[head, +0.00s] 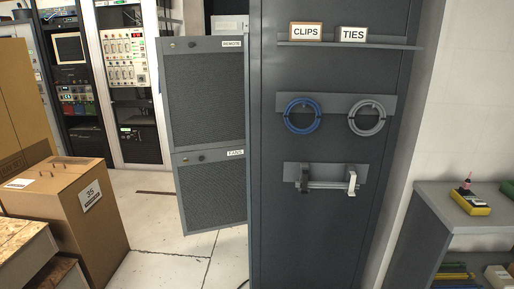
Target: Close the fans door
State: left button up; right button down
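The fans door (213,192) is the lower of two dark grey mesh doors at the left side of a tall grey cabinet. It carries a white "FANS" label (236,153) and a small dark latch near its top. It stands swung out to the left of the cabinet, with floor visible below and behind it. The upper mesh door (205,95), labelled "REMOTE", stands out at a similar angle above it. The cabinet opening behind the doors is hidden by the grey side panel. Neither of my grippers shows in the head view.
The cabinet side panel (318,235) carries a shelf with "CLIPS" and "TIES" boxes, cable coils and a bracket. Cardboard boxes (70,215) stand at left. Equipment racks (125,75) stand behind. A low shelf (440,215) is at right. Pale floor (165,265) is clear before the doors.

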aim_at(211, 188)
jog(key=i+j, duration=0.25)
jog(key=j, duration=0.15)
jog(key=i+j, duration=0.25)
jog(key=j, duration=0.15)
jog(key=i+j, duration=0.2)
jog(key=j, duration=0.2)
jog(key=i+j, duration=0.25)
jog(key=j, duration=0.2)
jog(key=i+j, duration=0.1)
jog(key=i, duration=0.35)
